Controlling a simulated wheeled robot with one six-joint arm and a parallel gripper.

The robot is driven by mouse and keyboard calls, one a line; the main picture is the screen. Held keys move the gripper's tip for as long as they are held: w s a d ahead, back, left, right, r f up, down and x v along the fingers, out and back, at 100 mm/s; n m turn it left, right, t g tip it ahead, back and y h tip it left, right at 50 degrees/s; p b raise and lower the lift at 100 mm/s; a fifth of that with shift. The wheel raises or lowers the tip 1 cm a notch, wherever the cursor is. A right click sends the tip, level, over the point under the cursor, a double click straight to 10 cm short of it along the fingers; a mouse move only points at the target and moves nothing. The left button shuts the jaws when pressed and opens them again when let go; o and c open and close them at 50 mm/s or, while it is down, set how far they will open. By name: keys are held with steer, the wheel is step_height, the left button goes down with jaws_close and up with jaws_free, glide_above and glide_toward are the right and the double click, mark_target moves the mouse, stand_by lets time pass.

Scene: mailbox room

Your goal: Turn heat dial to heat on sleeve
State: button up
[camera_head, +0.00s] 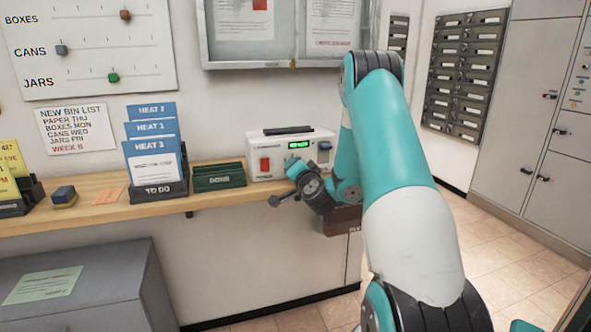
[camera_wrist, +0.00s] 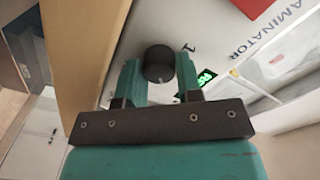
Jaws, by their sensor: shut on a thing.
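The white laminator (camera_head: 262,148) stands on the wooden shelf, with a lit green display (camera_head: 298,145). In the wrist view, the dark round heat dial (camera_wrist: 158,58) sits between the two teal fingers of my gripper (camera_wrist: 158,68), which is shut on it. A "1" is printed beside the dial, and the display (camera_wrist: 205,78) is too small to read surely. Blue sleeves marked HEAT 2, HEAT 1 and HEAT 3 stand in the TO DO holder (camera_head: 160,192); the front sleeve (camera_head: 152,162) reads HEAT 3.
A blue-topped block (camera_head: 64,196) and an orange note (camera_head: 108,195) lie farther left on the shelf (camera_head: 95,217).

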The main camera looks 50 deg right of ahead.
steer(key=o, duration=0.9)
steer(key=shift+s+a+f+b, duration=0.2)
steer(key=shift+s+b, duration=0.2)
steer(key=shift+b, duration=0.25)
steer(key=shift+b+v, duration=8.25)
steer(key=shift+b, duration=2.1)
steer(key=shift+r, duration=0.2)
